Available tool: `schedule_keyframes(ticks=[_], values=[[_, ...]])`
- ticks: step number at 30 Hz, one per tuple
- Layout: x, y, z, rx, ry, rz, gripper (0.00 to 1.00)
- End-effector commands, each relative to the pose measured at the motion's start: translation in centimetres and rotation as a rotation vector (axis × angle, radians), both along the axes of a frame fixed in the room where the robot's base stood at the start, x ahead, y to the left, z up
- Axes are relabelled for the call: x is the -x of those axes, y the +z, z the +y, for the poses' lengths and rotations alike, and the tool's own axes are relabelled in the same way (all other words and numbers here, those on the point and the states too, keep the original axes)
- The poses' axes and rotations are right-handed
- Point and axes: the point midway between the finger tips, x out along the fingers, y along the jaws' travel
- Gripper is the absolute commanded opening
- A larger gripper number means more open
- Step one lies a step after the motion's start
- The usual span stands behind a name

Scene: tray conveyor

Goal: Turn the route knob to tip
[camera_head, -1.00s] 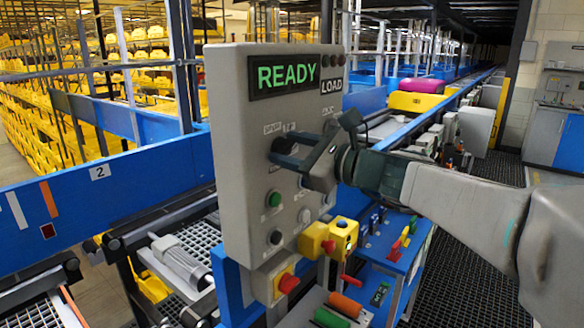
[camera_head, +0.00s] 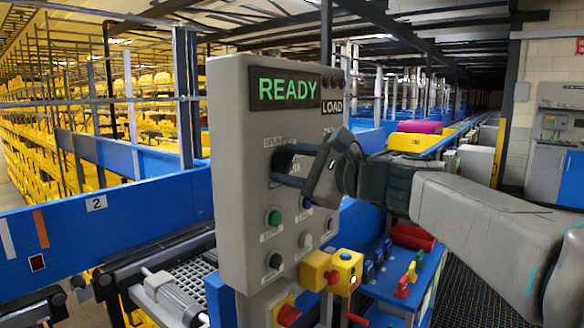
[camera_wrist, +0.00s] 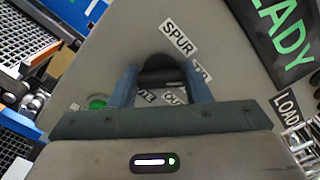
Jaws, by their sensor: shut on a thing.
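The grey control panel (camera_head: 235,190) stands upright before me, with a green READY display (camera_head: 287,90) and a LOAD label (camera_head: 332,106). My gripper (camera_head: 284,166) reaches it from the right. In the wrist view my gripper (camera_wrist: 160,88) has one finger on each side of the dark route knob (camera_wrist: 158,65) and is shut on it. The SPUR label (camera_wrist: 179,37) lies just beyond the knob; another label to its right is partly hidden by a finger. In the head view my fingers mostly hide the knob. Its pointing direction cannot be told.
Below the knob are a green button (camera_head: 274,217), a black button (camera_head: 275,261) and a blue button (camera_head: 306,202). A yellow box (camera_head: 315,270) and a red-and-yellow switch (camera_head: 288,314) sit lower. Blue conveyor rails (camera_head: 150,210) run behind the panel.

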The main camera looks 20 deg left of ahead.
Motion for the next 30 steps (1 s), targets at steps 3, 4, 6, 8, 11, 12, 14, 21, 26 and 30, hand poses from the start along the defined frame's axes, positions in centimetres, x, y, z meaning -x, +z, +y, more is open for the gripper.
schedule_keyframes(ticks=[3,4,6,8,11,12,14,21,26,30], values=[[0.0,-0.1,0.0,0.002,0.001,0.002,0.21],[0.0,-0.1,0.0,0.002,0.001,0.002,0.21],[0.0,-0.1,0.0,0.002,0.001,0.002,0.49],[0.0,-0.1,0.0,0.002,0.001,0.002,0.65],[0.0,-0.1,0.0,0.001,0.001,0.003,0.65],[0.0,-0.1,0.0,0.000,0.001,0.002,0.65],[0.0,-0.1,0.0,0.000,0.001,0.001,0.65],[0.4,-0.1,-1.2,0.000,-0.001,0.001,0.65],[1.7,-0.2,-4.1,0.001,-0.004,-0.001,0.65],[2.9,-0.2,-7.2,0.000,-0.004,-0.001,0.65]])
